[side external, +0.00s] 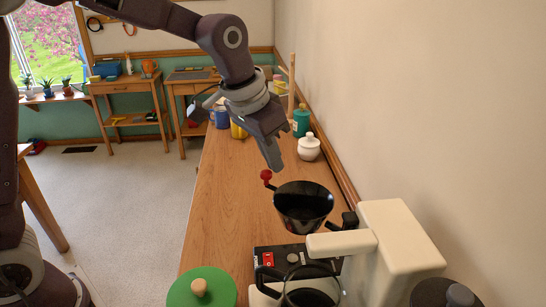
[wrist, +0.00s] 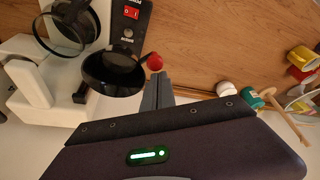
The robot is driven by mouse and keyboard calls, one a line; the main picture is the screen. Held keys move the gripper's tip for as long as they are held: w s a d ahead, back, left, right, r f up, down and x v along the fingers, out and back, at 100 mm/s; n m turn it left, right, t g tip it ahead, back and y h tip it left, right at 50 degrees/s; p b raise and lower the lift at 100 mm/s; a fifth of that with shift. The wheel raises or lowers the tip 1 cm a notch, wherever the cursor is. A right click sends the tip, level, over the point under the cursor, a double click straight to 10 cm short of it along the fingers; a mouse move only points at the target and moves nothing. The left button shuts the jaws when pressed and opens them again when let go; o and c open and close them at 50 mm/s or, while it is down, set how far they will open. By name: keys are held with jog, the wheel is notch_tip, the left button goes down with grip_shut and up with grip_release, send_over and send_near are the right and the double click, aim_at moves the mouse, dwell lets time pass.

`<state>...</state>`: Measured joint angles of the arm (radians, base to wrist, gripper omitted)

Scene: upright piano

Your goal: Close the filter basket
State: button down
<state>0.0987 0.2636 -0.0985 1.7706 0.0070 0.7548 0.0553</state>
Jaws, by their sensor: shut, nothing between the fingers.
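The black filter basket (side external: 303,207) is swung out to the far side of the cream coffee machine (side external: 385,245), clear of its overhanging head. A red ball knob (side external: 266,175) sticks out from the basket's rim. In the wrist view the basket (wrist: 113,73) and its red knob (wrist: 155,62) lie just left of the fingers. My gripper (side external: 274,166) is shut and empty, pointing down beside the knob, on the far side of the basket. In the wrist view the shut fingertips (wrist: 158,82) are close to the knob; I cannot tell whether they touch.
A glass carafe (side external: 310,288) stands on the machine's base, near a red switch (side external: 268,259). A white jar (side external: 309,147) and a teal bottle (side external: 301,120) stand behind my gripper.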

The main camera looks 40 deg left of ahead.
jog(key=shift+s, duration=0.45)
jog(key=s+d+n+y, duration=0.3)
jog(key=s+n, duration=0.5)
jog(key=s, duration=0.2)
jog(key=s+d+n+g+y, duration=0.1)
jog(key=s+d+n+g, duration=0.1)
jog(key=s+d+n, duration=0.5)
jog(key=shift+d+n+g+y, duration=0.35)
jog(key=shift+d+n, duration=0.95)
jog(key=shift+d, duration=1.3)
jog(key=shift+d, duration=0.1)
